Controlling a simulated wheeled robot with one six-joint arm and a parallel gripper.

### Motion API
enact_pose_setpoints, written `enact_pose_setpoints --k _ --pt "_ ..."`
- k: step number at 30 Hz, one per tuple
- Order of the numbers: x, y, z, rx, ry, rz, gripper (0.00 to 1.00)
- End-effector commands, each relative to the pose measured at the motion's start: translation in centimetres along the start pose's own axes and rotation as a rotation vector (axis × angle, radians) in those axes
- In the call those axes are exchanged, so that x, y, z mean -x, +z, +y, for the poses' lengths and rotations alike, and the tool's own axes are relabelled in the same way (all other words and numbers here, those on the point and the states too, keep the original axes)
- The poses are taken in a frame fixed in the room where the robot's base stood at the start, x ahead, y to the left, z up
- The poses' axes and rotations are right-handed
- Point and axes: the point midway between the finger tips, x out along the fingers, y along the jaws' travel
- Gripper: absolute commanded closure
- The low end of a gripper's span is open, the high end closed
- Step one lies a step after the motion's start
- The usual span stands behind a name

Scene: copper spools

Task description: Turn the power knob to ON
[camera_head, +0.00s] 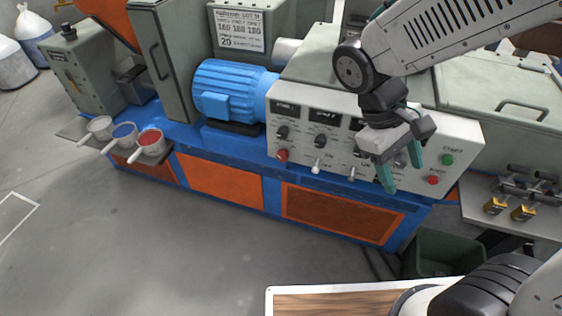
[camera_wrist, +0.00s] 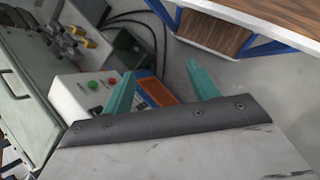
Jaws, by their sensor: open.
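The white control panel (camera_head: 330,150) on the machine's front carries several black knobs, including one at its upper left (camera_head: 282,132) and one further right (camera_head: 320,141). A red knob (camera_head: 282,155) sits at the lower left of the panel. The labels are too small for me to tell which is the power knob or how it is set. My gripper (camera_head: 401,168) is open and empty in front of the panel's right part, hiding some controls there. In the wrist view my teal fingers (camera_wrist: 160,74) are spread, with no knob between them.
Toggle switches (camera_head: 316,169) line the panel's lower edge. A green button (camera_head: 447,160) and a red button (camera_head: 433,180) are at its right end. A blue motor (camera_head: 228,90) and several scoops (camera_head: 124,131) stand to the left. A dark bin (camera_head: 445,252) is below right.

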Motion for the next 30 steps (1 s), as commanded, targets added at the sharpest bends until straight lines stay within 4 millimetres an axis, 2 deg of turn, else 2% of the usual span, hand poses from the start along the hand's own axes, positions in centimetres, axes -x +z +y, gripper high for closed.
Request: enact_pose_setpoints --k 1,8,16,20,25,27,30 --pt "-0.6 -1.5 -0.2 0.065 0.061 -0.055 0.41" --pt "-2.9 -8.2 -0.3 0.336 0.373 -0.252 0.41" --pt "-5.9 -18.1 -2.3 0.675 0.809 -0.429 0.41" --pt "-7.7 -23.6 -4.6 0.845 1.047 -0.483 0.41" --pt "-10.1 -30.8 -8.6 1.055 1.371 -0.501 0.41" --pt "-10.7 -33.5 -10.4 1.126 1.501 -0.484 0.41" --pt "-10.5 -36.8 -12.7 1.192 1.667 -0.436 0.41"
